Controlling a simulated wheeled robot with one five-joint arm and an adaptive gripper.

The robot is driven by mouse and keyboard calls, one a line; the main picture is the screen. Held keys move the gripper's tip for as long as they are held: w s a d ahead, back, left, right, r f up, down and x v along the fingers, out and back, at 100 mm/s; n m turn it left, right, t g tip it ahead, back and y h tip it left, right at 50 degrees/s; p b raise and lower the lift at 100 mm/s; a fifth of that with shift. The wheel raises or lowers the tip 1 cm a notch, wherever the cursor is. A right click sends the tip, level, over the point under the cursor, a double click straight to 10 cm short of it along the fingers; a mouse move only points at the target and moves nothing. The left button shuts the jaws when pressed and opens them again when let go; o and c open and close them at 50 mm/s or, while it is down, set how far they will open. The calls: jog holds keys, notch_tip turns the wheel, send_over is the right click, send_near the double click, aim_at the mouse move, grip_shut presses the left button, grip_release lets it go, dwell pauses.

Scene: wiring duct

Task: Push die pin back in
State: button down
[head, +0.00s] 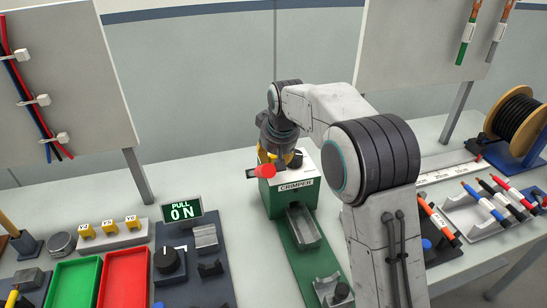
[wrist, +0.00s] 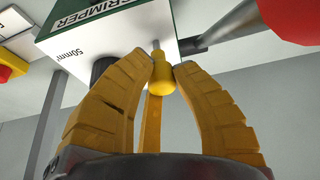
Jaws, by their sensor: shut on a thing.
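The crimper (head: 292,197) is a green and white block labelled CRIMPER on a green base, mid-bench in the head view. Its white face (wrist: 125,45) fills the upper part of the wrist view. The die pin (wrist: 159,84) has a yellow knob and a short grey metal shank, part of which shows between the knob and the crimper. My gripper (wrist: 164,66) is shut on the knob, with yellow fingers on both sides and one behind. In the head view, my gripper (head: 276,152) is behind the crimper's top, and the pin cannot be told apart there.
A red-ended lever (head: 262,170) sticks out beside the crimper, close to my gripper; its red end (wrist: 286,18) also shows in the wrist view. Green (head: 74,284) and red (head: 124,278) trays and a PULL 0 N display (head: 182,210) stand left.

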jog(key=shift+f+b, duration=0.65)
jog(key=shift+f, duration=0.45)
jog(key=c, duration=1)
grip_release()
jog(key=shift+w+a, duration=0.1)
jog(key=shift+w, duration=0.05)
jog(key=shift+c, duration=0.2)
jog(key=v, duration=1.2)
jog(key=shift+f, duration=0.1)
